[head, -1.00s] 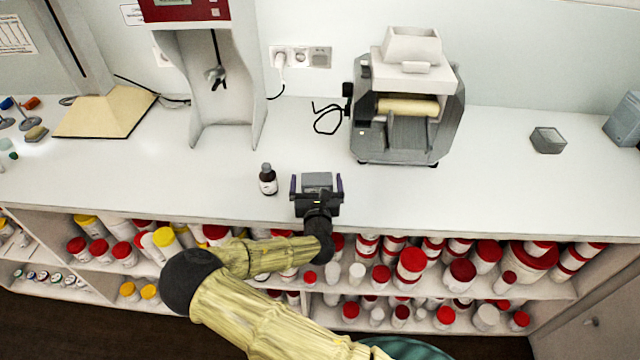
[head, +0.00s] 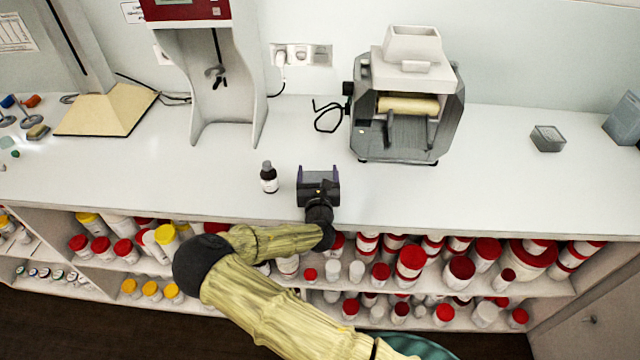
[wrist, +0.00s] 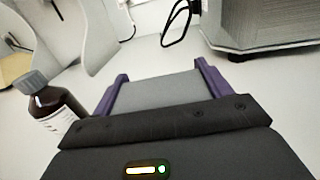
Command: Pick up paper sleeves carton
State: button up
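The paper sleeves carton, a plain grey box (wrist: 155,97), lies between the two purple fingers of my gripper (wrist: 160,85) in the wrist view. The fingers sit close along its left and right sides, and my gripper is shut on it. In the head view my gripper (head: 318,175) is over the front part of the white counter, and the carton is mostly hidden by it. I cannot tell whether the carton still touches the counter.
A dark brown bottle (head: 269,178) with a grey cap stands just left of my gripper. A grey roller machine (head: 405,110) stands behind to the right, and a white dispenser frame (head: 200,120) behind to the left.

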aim_at(317, 172)
jog(key=shift+d, duration=0.1)
jog(key=shift+a+r, duration=0.2)
jog(key=shift+r, duration=0.25)
notch_tip(317, 172, up, 9)
jog(key=shift+s+r+b, duration=0.1)
jog(key=shift+b, duration=0.45)
